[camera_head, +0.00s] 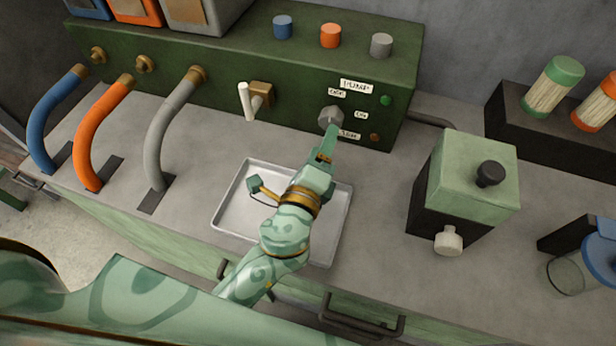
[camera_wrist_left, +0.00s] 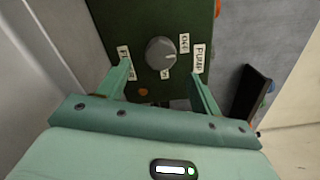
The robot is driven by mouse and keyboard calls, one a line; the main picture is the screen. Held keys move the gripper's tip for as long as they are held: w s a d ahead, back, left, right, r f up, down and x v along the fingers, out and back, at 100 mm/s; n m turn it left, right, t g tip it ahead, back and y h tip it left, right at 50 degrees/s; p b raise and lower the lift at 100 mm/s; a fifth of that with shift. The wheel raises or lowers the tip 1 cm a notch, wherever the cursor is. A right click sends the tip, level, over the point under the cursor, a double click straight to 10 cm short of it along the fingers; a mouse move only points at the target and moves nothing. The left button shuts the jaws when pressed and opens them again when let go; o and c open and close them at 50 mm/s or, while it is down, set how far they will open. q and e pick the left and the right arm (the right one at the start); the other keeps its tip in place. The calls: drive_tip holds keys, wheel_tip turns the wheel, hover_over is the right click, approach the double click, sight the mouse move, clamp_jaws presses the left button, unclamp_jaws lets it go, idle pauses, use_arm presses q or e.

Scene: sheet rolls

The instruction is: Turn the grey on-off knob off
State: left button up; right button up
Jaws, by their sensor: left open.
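The grey on-off knob (camera_head: 330,117) is on the front of the dark green panel, beside labels reading PUMP, OFF and ON. In the left wrist view the knob (camera_wrist_left: 160,52) is in clear sight. A pale mark shows at its right edge in that view, but I cannot tell exactly which label it points to. My left gripper (camera_head: 330,139) is just in front of the knob. In the left wrist view its open fingers (camera_wrist_left: 160,72) are apart, one to each side of the knob, with nothing between them. My right gripper is not in view.
A white-handled lever (camera_head: 246,101) is left of the knob. A green lamp (camera_head: 386,100) and an orange lamp (camera_head: 375,137) are to its right. A metal tray (camera_head: 229,208) lies under my left arm. A green-topped box (camera_head: 464,175) stands at right.

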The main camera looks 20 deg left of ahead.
use_arm(q)
drive_tip(key=s, duration=0.4)
drive_tip(key=s+b, duration=0.1)
drive_tip(key=s, duration=0.2)
drive_tip(key=shift+s+f, duration=0.2)
drive_tip(key=shift+s, duration=0.2)
drive_tip(key=shift+s+r, duration=0.15)
drive_tip(key=shift+s, duration=0.55)
